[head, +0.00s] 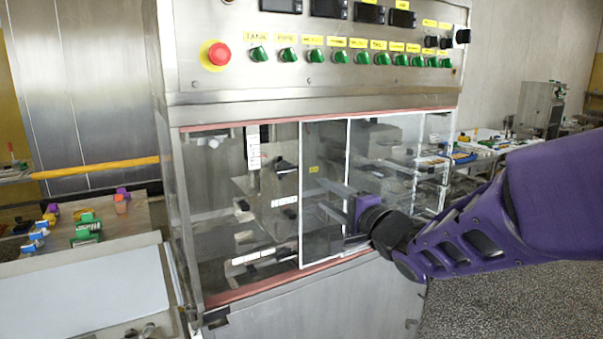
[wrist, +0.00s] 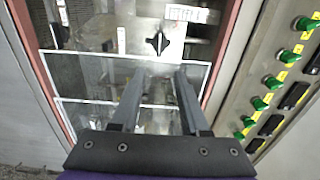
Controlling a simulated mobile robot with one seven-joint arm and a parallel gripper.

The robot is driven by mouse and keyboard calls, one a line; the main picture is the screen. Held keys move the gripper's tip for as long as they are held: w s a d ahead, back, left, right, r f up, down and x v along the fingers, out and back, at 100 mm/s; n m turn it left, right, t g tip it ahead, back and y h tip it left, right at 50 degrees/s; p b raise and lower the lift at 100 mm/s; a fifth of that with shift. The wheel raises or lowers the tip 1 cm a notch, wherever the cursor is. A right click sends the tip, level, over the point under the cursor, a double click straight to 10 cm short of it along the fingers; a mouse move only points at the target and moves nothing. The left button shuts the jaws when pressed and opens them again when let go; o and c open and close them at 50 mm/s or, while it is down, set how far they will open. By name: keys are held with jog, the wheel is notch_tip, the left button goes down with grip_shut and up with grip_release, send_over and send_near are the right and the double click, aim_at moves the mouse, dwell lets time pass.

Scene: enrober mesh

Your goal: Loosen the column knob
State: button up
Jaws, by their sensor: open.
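A black cross-shaped knob (wrist: 158,43) shows near the top middle of the wrist view, beside a white scale strip. It appears to be the dark knob (head: 285,167) right of the upright scale in the head view; I take it as the column knob, though no label names it. My gripper (wrist: 161,73) is open and empty. Its two fingers point toward the knob, which lies beyond the tips and roughly between their lines, with no contact visible. In the head view my gripper (head: 328,198) is at the white-edged clear panel (head: 324,240), right of the knob.
The clear panel covers the middle of the cabinet front; the left part looks open. Other dark knobs (head: 242,205) sit lower inside. A control panel (head: 230,82) with green switches and a red stop button (head: 219,54) is above. A bench with coloured parts stands left.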

aim_at(288, 171)
jog(key=b+x, duration=0.3)
jog(key=x, duration=1.3)
jog(key=shift+w+a, duration=0.15)
jog(key=shift+w, duration=0.15)
grip_shut()
